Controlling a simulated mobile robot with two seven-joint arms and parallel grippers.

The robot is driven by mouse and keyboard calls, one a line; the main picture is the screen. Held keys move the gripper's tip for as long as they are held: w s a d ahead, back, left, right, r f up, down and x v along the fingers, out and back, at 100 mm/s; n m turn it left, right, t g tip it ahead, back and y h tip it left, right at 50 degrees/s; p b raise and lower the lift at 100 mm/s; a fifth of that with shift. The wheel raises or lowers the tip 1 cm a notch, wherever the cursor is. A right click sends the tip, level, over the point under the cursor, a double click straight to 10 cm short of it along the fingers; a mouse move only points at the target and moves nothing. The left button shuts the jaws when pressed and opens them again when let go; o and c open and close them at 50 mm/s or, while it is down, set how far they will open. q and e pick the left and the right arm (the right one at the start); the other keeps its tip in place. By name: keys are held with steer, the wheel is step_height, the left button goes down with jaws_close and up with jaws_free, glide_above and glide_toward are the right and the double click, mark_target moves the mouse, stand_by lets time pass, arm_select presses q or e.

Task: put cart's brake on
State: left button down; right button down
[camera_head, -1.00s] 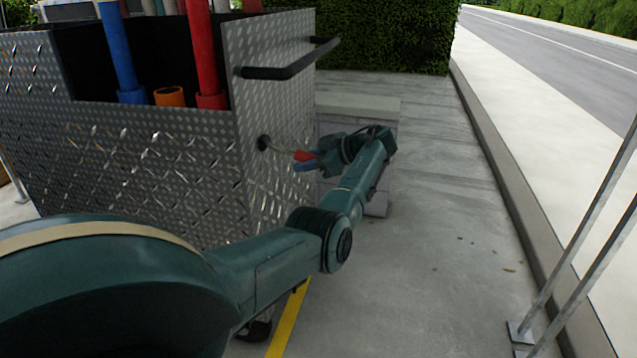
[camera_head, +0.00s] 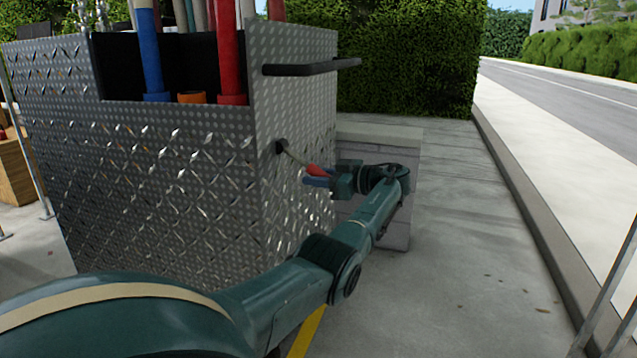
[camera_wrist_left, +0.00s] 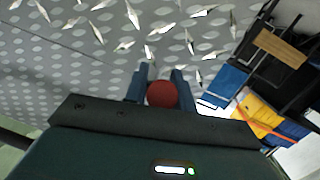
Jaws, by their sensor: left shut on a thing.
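The cart (camera_head: 160,180) is a large diamond-plate metal box with pipes standing in its top. A thin brake lever with a red knob (camera_head: 315,170) sticks out of a dark socket on the cart's right end face. My left gripper (camera_head: 318,178) is at the lever's end. In the left wrist view, the red knob (camera_wrist_left: 161,94) sits between the blue fingers (camera_wrist_left: 158,88), with the shiny plate close beyond. The gripper is shut on the knob. My right gripper is in neither view.
A black handle bar (camera_head: 310,68) juts from the cart's end above the lever. A low grey block wall (camera_head: 385,135) stands behind the gripper. Metal poles (camera_head: 612,290) stand at right. The pavement (camera_head: 455,230) between is open.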

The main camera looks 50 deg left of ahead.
arm_select(q)
steer(key=shift+f, duration=0.15)
steer(key=c, duration=1.2)
jaws_free()
steer(key=shift+o, duration=0.2)
steer(key=b+v, duration=0.6)
steer(key=v, duration=0.6)
steer(key=shift+b, duration=0.3)
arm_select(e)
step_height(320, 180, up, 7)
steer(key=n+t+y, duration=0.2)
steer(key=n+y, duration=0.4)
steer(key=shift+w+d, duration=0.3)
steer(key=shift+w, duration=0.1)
arm_select(q)
steer(key=shift+s, duration=0.1)
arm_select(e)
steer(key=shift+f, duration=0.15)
